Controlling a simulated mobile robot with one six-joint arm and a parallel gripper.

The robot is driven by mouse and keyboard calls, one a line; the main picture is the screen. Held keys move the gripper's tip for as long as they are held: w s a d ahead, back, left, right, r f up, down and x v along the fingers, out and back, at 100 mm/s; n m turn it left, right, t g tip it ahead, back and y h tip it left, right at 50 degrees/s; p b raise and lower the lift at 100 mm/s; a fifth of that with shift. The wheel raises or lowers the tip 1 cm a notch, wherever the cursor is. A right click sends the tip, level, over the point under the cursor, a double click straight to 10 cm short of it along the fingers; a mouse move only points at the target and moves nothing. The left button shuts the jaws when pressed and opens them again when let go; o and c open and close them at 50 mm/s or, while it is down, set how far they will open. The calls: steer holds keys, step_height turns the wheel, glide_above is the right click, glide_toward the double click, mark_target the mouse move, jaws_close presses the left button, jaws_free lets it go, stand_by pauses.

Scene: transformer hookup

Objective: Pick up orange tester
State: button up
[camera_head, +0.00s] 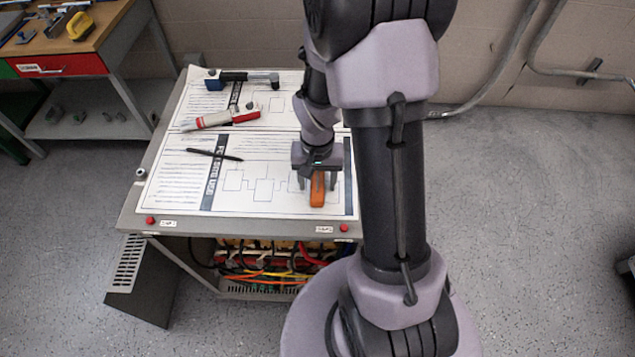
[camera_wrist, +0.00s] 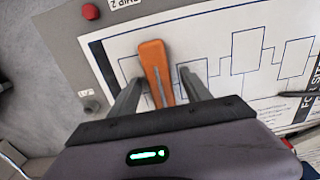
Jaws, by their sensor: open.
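The orange tester (camera_head: 317,190) lies on the printed sheet near the right front of the bench top, under my gripper. In the wrist view the tester (camera_wrist: 156,68) extends away from my gripper, with a thin grey line along its near part. My gripper (camera_head: 317,182) points down over the tester, and its two fingers (camera_wrist: 160,90) are open, one on each side of it. The fingers appear apart from the tester. How high the fingertips are above the sheet is hard to tell.
A black pen (camera_head: 214,154), a white and red tube (camera_head: 220,120) and a black-handled hammer-like tool (camera_head: 242,76) lie left and behind on the sheets. Red buttons (camera_head: 344,227) line the bench's front edge. A wooden workbench (camera_head: 75,40) with tools stands at upper left.

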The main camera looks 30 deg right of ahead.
steer(key=shift+r, duration=0.15)
steer(key=shift+c, duration=1.2)
jaws_close()
